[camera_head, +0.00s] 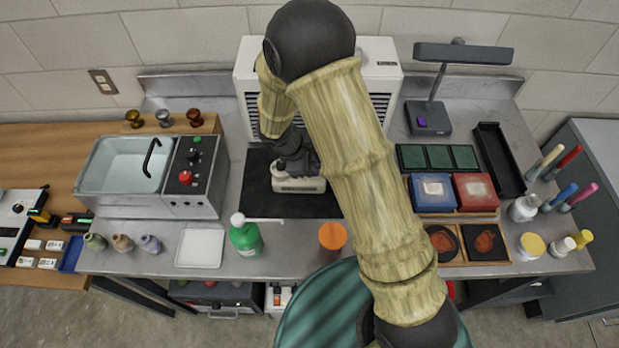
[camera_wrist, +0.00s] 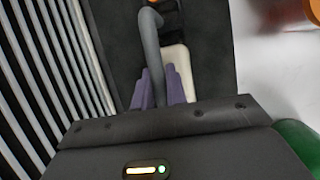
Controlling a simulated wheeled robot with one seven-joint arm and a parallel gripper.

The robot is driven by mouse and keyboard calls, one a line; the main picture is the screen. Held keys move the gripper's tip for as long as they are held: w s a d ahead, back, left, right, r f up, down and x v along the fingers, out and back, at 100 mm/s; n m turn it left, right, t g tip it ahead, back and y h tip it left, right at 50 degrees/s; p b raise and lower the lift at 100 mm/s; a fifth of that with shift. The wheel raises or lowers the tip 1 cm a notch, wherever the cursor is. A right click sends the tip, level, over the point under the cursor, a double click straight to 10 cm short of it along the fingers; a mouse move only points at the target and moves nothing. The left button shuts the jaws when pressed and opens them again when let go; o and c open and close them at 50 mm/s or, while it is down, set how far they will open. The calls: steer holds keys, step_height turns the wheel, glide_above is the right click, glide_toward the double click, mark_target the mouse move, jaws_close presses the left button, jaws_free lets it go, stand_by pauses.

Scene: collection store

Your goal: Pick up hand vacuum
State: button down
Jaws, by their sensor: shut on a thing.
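The hand vacuum (camera_head: 298,185) has a cream body low on the dark mat (camera_head: 258,190) in the middle of the bench. In the wrist view, what looks like its grey handle and cream body (camera_wrist: 178,62) lie between and beyond the purple fingers. My gripper (camera_head: 294,152) is directly above the vacuum and shut on it; it also shows in the wrist view (camera_wrist: 160,88). My arm and gripper hide much of the vacuum's top in the head view. I cannot tell whether the vacuum touches the mat.
A white louvred unit (camera_head: 248,75) stands close behind the mat. A green bottle (camera_head: 246,240) and an orange-topped jar (camera_head: 333,236) stand in front. A tank with a control box (camera_head: 190,178) is left; red and blue boxes (camera_head: 475,192) and a lamp (camera_head: 428,118) are right.

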steer(key=shift+r, duration=0.1)
step_height(320, 180, up, 10)
steer(key=shift+f+b, duration=0.1)
steer(key=shift+b, duration=0.65)
steer(key=c, duration=2.1)
jaws_free()
jaws_close()
step_height(320, 180, up, 7)
steer(key=p, duration=0.4)
